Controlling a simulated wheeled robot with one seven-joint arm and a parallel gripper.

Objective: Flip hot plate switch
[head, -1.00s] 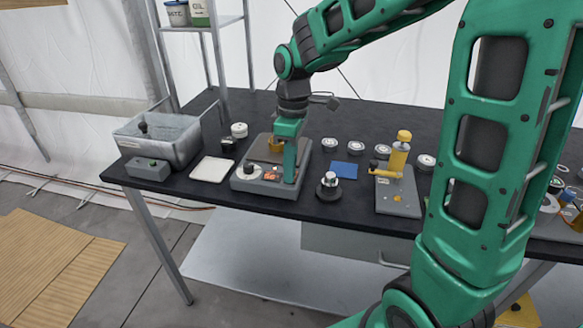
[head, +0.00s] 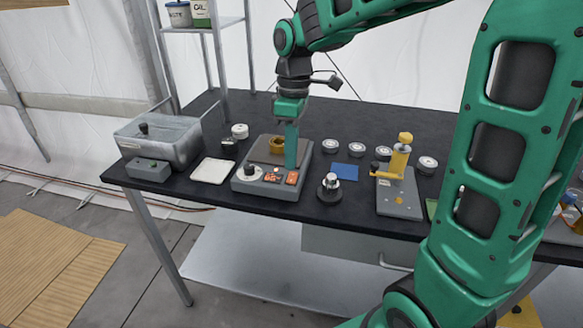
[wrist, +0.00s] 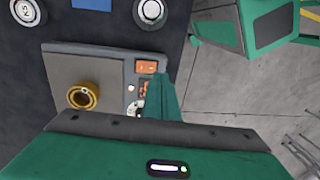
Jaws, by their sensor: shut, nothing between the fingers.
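The hot plate (head: 306,172) is a grey unit on the black table, with a dark heating plate, a white dial (head: 250,172) and two orange-red switches on its front panel. The right switch (head: 292,178) is uncovered; the other switch (head: 270,177) is beside the dial. In the wrist view, one orange switch (wrist: 147,66) is clear and the other (wrist: 144,87) is partly hidden by the fingers. My gripper (head: 291,166) is shut and empty, pointing down just behind and above the right switch. It also shows in the wrist view (wrist: 164,80). Contact cannot be told.
A brass pot (head: 276,145) sits on the heating plate beside my fingers. A white tile (head: 212,171) and a grey basin (head: 190,150) are left. A black-based knob (head: 329,188), blue pad (head: 345,171) and yellow press (head: 398,170) are right.

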